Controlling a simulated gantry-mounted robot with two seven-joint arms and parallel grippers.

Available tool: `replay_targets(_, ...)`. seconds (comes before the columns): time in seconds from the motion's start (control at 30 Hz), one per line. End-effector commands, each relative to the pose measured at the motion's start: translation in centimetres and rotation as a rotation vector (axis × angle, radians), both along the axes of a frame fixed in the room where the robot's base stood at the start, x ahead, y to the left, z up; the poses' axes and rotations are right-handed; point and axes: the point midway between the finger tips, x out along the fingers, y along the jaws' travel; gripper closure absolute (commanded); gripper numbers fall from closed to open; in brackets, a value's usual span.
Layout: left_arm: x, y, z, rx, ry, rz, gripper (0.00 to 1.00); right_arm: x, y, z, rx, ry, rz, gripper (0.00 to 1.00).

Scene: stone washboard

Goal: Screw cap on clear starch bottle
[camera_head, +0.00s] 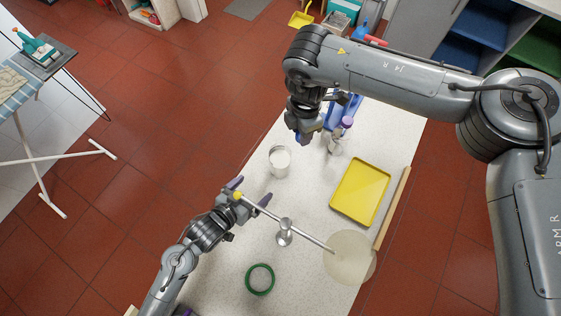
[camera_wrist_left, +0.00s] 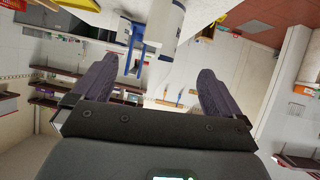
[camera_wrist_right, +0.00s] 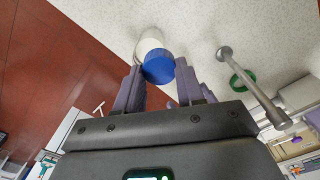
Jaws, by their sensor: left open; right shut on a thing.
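The open white, clear-walled bottle (camera_head: 279,160) stands upright on the speckled counter, near its left edge. My right gripper (camera_head: 302,134) is above the counter, right of and beyond the bottle in the head view. It is shut on a blue cap (camera_wrist_right: 158,70), which sits between the fingertips in the right wrist view. The white bottle (camera_wrist_right: 150,42) appears just behind the cap there; I cannot tell the gap. My left gripper (camera_head: 250,192) is open, nearer than the bottle, its fingers apart. In the left wrist view (camera_wrist_left: 153,88) nothing is held between the fingers.
A metal rod (camera_head: 290,222) with a yellow knob crosses near my left gripper. A post (camera_head: 284,233), green ring (camera_head: 260,279), round pale disc (camera_head: 349,257) and yellow tray (camera_head: 360,191) occupy the counter. Blue and purple-capped bottles (camera_head: 345,121) stand behind my right gripper.

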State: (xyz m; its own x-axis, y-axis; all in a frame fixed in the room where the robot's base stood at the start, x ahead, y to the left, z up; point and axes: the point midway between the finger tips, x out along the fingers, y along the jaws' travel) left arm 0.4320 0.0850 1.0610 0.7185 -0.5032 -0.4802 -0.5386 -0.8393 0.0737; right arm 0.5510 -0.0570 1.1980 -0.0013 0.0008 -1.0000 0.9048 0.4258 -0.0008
Motion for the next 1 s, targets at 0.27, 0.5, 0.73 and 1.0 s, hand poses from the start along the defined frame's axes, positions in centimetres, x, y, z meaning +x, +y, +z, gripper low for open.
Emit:
replay_targets(0.27,3.5,-1.2,-0.9,-0.019,-0.106,-0.132,0.0,0.5,4.7,2.4,-0.001,-0.003,0.321,0.9)
replay_targets(0.5,4.6,-1.1,-0.7,-0.009,-0.131,-0.16,0.0,0.7,5.9,3.5,0.0,0.0,0.38,0.9)
replay_targets(0.73,4.6,-1.1,-0.6,-0.008,-0.133,-0.161,0.0,0.7,5.9,3.5,0.001,0.0,0.382,0.9)
replay_targets(1.0,5.1,-1.4,-0.8,-0.009,-0.132,-0.159,0.0,0.7,5.9,3.5,0.001,0.0,0.381,0.9)
